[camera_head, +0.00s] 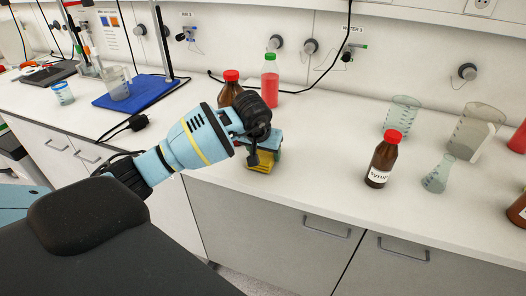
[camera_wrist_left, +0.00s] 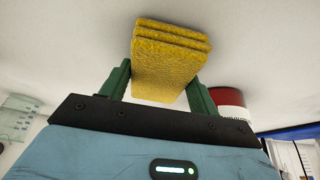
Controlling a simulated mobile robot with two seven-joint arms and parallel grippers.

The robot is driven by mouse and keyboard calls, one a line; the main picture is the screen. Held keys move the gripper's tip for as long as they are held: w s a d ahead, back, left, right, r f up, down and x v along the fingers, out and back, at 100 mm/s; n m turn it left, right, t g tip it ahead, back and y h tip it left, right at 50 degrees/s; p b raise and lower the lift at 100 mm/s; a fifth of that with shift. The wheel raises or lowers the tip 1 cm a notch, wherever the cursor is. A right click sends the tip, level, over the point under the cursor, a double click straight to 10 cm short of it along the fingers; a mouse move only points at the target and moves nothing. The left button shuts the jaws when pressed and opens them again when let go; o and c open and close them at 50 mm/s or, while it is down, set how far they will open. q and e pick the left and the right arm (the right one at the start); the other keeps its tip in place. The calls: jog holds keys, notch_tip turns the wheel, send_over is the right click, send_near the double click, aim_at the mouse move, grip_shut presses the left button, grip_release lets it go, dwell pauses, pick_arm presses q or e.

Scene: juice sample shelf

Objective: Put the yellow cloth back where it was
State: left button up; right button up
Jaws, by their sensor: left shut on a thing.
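The yellow cloth (camera_head: 262,158) is a folded, layered block at the front part of the white counter. It also shows in the left wrist view (camera_wrist_left: 168,62), between two green fingers. My left gripper (camera_head: 265,148) reaches in from the left, points down and is shut on the cloth. Its fingers also show in the left wrist view (camera_wrist_left: 160,88). I cannot tell whether the cloth touches the counter. My right gripper is not in view.
A brown red-capped bottle (camera_head: 230,90) and a pink bottle (camera_head: 270,82) stand behind my gripper. A brown labelled bottle (camera_head: 383,160), a flask (camera_head: 438,174) and beakers (camera_head: 402,117) stand to the right. The counter between is clear. A blue stand base (camera_head: 150,90) lies left.

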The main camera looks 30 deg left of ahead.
pick_arm(q)
jog(key=shift+f, duration=0.1)
jog(key=shift+f, duration=0.1)
jog(key=o, duration=1)
jog(key=shift+r, duration=0.2)
jog(key=v, duration=1.2)
